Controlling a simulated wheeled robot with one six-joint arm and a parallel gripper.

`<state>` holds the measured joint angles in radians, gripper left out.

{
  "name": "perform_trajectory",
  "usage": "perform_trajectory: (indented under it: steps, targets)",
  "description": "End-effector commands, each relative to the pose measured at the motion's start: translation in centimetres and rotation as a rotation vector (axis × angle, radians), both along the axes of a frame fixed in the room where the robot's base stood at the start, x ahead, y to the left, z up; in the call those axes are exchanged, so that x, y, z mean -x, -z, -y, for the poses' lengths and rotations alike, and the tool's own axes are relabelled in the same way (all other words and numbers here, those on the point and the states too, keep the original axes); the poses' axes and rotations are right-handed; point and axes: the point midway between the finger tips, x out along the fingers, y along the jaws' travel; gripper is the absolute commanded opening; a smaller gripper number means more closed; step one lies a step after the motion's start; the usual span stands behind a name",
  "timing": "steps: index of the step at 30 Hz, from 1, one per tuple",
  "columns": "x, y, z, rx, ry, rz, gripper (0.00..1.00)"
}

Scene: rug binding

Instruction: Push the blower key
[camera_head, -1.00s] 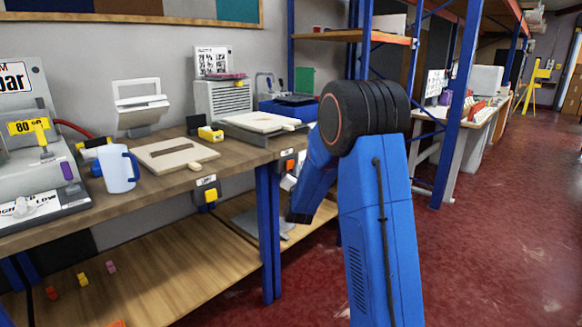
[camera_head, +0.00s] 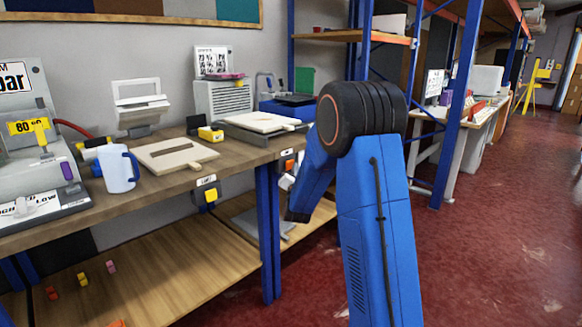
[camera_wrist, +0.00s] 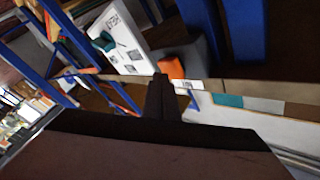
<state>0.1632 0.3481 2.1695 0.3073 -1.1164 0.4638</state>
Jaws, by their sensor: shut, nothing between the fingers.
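Two switch boxes sit on the front edge of the workbench, and I cannot read which one is the blower key. One has a yellow key (camera_head: 210,196) under a small white label. The other has an orange key (camera_head: 289,165), farther right, close to my blue arm. The wrist view shows an orange block (camera_wrist: 171,68) beside a dark grey part; I cannot tell for sure that it is the same key. My gripper (camera_wrist: 162,88) is shut and empty, its dark fingers pointing toward the orange block. In the head view my gripper is hidden.
The wooden workbench (camera_head: 160,205) carries a blue-white mug (camera_head: 119,170), a board (camera_head: 176,153), and a grey machine (camera_head: 38,150). A blue post (camera_head: 268,235) stands below the bench edge. A lower shelf (camera_head: 170,285) holds small blocks. Red floor (camera_head: 490,240) is open to the right.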

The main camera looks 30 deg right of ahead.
Motion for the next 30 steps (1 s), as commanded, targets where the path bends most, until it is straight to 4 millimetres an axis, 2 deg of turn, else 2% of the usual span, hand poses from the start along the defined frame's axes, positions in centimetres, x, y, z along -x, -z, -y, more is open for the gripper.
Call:
perform_trajectory:
  steps: [30]
  targets:
    - [-0.91,-0.01,-0.35,0.0,0.0,0.0,0.0]
